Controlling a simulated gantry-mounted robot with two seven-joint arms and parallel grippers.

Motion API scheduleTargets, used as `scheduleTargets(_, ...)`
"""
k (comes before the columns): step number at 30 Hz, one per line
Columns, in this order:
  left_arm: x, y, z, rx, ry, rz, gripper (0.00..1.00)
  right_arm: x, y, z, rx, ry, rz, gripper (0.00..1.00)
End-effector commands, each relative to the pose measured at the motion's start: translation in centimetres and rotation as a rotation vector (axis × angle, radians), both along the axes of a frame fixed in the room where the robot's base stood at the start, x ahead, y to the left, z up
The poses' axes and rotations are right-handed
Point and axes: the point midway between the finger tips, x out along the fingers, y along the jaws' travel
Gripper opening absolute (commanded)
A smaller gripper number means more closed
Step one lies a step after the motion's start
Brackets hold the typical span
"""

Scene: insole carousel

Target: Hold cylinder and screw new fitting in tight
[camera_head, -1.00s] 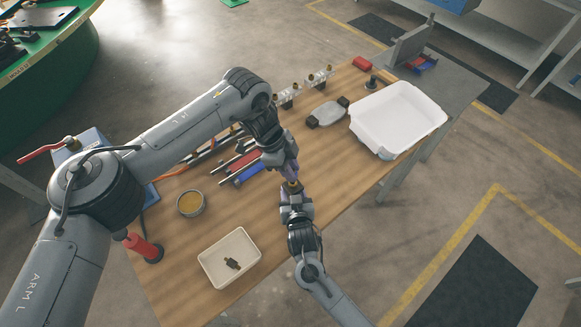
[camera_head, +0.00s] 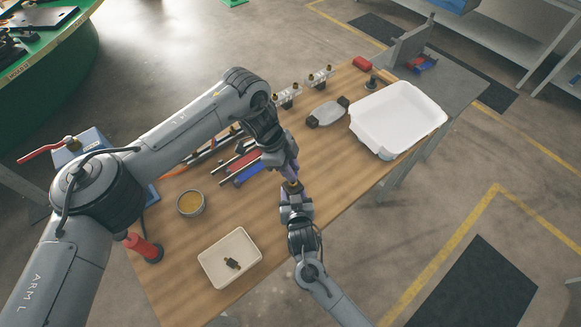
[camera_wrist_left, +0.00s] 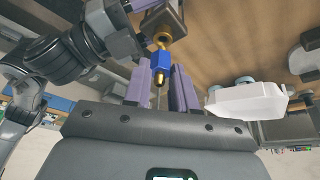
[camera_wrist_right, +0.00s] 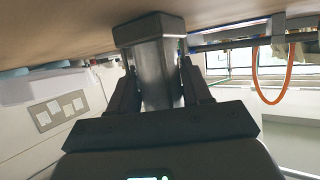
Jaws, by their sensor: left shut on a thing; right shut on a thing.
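My left gripper (camera_head: 289,172) is shut on the new fitting, above the wooden table. In the left wrist view the fitting (camera_wrist_left: 160,63) is blue with brass ends and sits between purple fingers. Its upper end meets a brass collar on the dark cylinder (camera_wrist_left: 172,20); I cannot tell how deep it is seated. My right gripper (camera_head: 294,202) is shut on the cylinder just below the left one. In the right wrist view the cylinder (camera_wrist_right: 158,75) is a dark grey body between the fingers. In the head view the grippers mostly hide both parts.
A small cream tray (camera_head: 207,261) holds a dark brass fitting (camera_head: 232,263). A tin (camera_head: 190,203) of yellowish content stands nearby. Tools (camera_head: 240,165) lie behind my left gripper. A large white bin (camera_head: 385,148) stands at the right.

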Motion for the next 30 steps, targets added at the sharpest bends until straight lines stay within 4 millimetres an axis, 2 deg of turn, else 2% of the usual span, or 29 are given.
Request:
scheduleTargets(11,0.0,0.0,-0.2,0.001,0.0,0.0,0.0,0.0,0.0,-0.1,-0.002,0.002,-0.001,0.02)
scheduleTargets(30,0.0,0.0,-1.7,0.001,0.0,0.0,0.0,0.0,0.0,-0.1,-0.002,0.002,-0.001,0.02)
